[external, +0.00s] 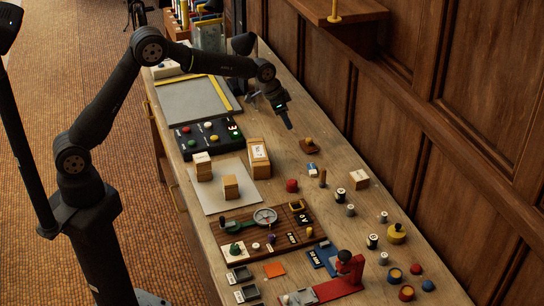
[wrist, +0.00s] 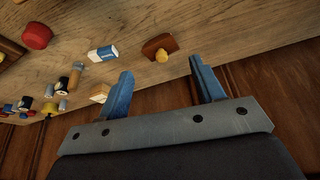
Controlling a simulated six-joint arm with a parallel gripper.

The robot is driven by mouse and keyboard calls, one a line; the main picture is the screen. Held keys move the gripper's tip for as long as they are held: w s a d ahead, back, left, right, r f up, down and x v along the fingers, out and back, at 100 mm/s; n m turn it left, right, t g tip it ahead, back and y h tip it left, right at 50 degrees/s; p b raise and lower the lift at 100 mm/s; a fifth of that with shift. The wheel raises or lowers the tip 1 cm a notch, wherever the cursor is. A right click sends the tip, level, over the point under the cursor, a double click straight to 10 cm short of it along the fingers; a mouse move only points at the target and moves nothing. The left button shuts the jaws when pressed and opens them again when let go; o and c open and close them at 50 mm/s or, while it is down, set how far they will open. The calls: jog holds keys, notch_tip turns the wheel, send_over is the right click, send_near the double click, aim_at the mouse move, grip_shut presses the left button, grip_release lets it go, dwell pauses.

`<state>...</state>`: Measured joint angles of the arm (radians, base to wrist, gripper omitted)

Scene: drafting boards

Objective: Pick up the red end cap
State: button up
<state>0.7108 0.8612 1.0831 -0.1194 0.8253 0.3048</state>
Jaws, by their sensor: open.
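A red round cap (external: 291,186), which looks like the red end cap, stands on the wooden bench near its middle. It also shows at the upper left of the wrist view (wrist: 37,36), away from the fingers. My gripper (external: 284,118) hangs above the far part of the bench, well behind and above the red cap. In the wrist view my gripper (wrist: 161,66) has its two blue fingers wide apart with nothing between them.
A blue-white eraser (external: 313,169) and a brown block with a tan knob (external: 309,146) lie near the red cap. A wooden block (external: 258,158) stands left of it. Several small cylinders and red-and-blue pieces (external: 406,293) fill the near end. A panelled wall (external: 400,130) borders the right side.

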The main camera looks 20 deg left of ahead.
jog(key=s+d+r+m+g, duration=0.2)
jog(key=s+m, duration=0.4)
jog(key=s, duration=0.2)
jog(key=s+d+r+m+g, duration=0.2)
jog(key=s+r+m, duration=0.1)
jog(key=s+m, duration=0.3)
send_over(291, 180)
jog(key=a, duration=0.2)
jog(key=shift+n+h, duration=0.4)
jog(key=f, duration=1.1)
jog(key=shift+w+d, duration=0.2)
jog(key=shift+w, duration=0.2)
jog(key=x, duration=0.4)
jog(key=shift+s+a+f, duration=0.15)
jog(key=shift+s+f, duration=0.05)
jog(key=shift+f, duration=0.25)
jog(key=shift+d+f, duration=0.2)
jog(key=shift+f, duration=0.25)
jog(key=shift+c, duration=0.3)
jog(key=c, duration=1)
